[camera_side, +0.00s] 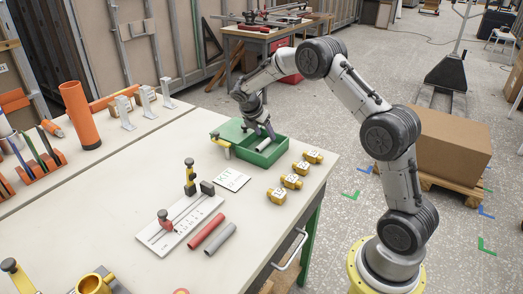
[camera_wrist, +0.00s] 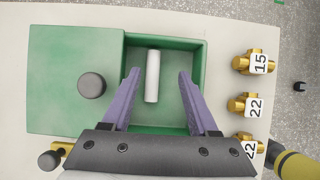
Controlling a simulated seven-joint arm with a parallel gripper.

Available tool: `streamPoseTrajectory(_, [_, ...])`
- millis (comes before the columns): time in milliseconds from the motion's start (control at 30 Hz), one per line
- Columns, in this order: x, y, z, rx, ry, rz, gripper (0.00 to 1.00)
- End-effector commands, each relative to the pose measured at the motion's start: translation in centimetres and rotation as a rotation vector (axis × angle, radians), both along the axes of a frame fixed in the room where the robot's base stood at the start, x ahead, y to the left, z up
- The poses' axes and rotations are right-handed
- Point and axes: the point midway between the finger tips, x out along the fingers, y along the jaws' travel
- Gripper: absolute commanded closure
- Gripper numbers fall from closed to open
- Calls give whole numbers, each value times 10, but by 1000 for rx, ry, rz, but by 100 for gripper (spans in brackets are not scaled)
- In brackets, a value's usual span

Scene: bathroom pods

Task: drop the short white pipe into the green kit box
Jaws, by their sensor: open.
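The short white pipe (camera_wrist: 152,75) lies inside the open compartment of the green kit box (camera_wrist: 165,129), lengthwise in the wrist view. It also shows in the side view (camera_side: 264,145) within the box (camera_side: 272,158). My gripper (camera_wrist: 159,72) is open, its two purple fingers spread on either side of the pipe and apart from it. In the side view, my gripper (camera_side: 263,130) is over the box. The exact height of the fingertips above the box floor is hard to tell. A flat green panel with a dark knob (camera_wrist: 91,86) lies left of the compartment.
Several brass fittings with number labels (camera_wrist: 250,104) stand right of the box, near the table edge. A KIT card (camera_side: 232,180), a measuring jig (camera_side: 180,220), a red pipe (camera_side: 206,232) and a grey pipe (camera_side: 220,239) lie in front.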

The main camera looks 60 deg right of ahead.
Motion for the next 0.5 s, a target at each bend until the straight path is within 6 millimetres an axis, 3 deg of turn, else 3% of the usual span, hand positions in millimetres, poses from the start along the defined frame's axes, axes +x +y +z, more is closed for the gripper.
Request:
streamPoseTrajectory(167, [1,9,15,-1,-3,1,40])
streamPoseTrajectory(500, [1,45,78,-1,-4,2,40])
